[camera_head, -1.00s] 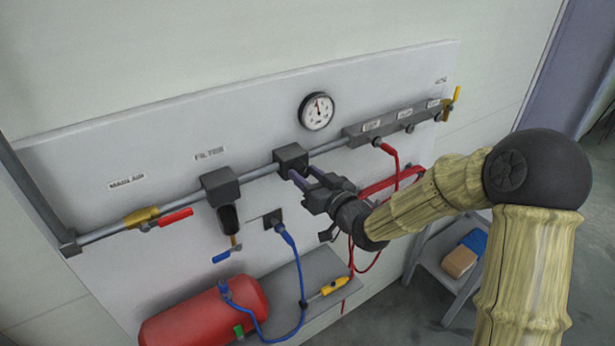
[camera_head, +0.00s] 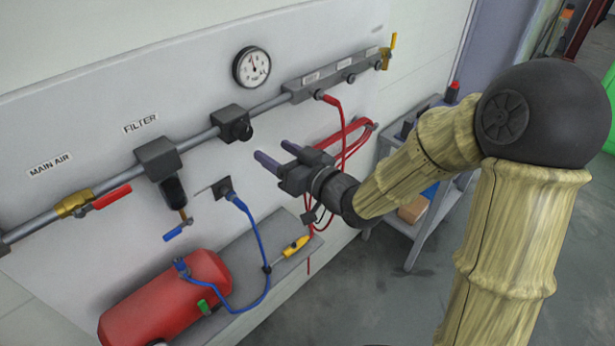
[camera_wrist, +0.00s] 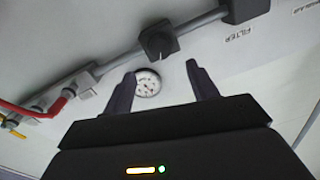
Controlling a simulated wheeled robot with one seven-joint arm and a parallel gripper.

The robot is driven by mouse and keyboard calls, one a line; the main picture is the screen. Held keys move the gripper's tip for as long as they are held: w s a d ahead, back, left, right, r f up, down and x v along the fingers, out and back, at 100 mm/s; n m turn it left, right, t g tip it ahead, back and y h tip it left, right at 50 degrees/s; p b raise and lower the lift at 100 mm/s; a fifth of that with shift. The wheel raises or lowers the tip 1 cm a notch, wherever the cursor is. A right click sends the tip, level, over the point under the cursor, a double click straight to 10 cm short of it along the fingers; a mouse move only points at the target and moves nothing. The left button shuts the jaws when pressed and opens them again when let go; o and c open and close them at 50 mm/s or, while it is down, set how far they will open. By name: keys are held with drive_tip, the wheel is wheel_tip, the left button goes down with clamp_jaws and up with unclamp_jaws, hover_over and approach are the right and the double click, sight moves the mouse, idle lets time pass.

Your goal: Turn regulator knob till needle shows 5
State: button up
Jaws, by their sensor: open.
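The regulator is a dark block (camera_head: 231,121) on the grey pipe, with a round black knob (camera_head: 241,131) on its front. The round white gauge (camera_head: 252,67) is above and right of it; its needle points roughly upward, but the numbers are too small to read. My gripper (camera_head: 274,160) is open and empty, below and right of the knob and apart from it. In the wrist view the regulator (camera_wrist: 157,41) and the gauge (camera_wrist: 147,83) show between my two open fingers (camera_wrist: 163,88); the image is inverted there.
A filter (camera_head: 159,159) with a blue lever and a main air valve (camera_head: 74,204) with a red handle are on the pipe to the left. A red tank (camera_head: 167,300) and blue hose lie below. Red hoses (camera_head: 345,150) hang close behind my gripper. A grey cart (camera_head: 412,225) stands right.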

drive_tip(key=b+v, duration=0.4)
drive_tip(key=v, duration=0.4)
drive_tip(key=shift+b, duration=0.3)
drive_tip(key=shift+d, duration=0.15)
idle(3.0)
drive_tip(key=w+d+f+m+h, duration=0.2)
drive_tip(key=d+f+m+h, duration=0.3)
drive_tip(key=d+f+h, duration=0.7)
drive_tip(key=s+d+f+m+g+h, duration=0.1)
drive_tip(key=s+d+f+g, duration=0.2)
drive_tip(key=s+g, duration=0.1)
drive_tip(key=s+d+f+m+g+h, duration=0.1)
drive_tip(key=s+d+f+m+g, duration=0.1)
drive_tip(key=s, duration=0.5)
drive_tip(key=shift+s+d+f+g, duration=0.2)
drive_tip(key=shift+d+f+g, duration=0.45)
drive_tip(key=shift+d+g, duration=0.4)
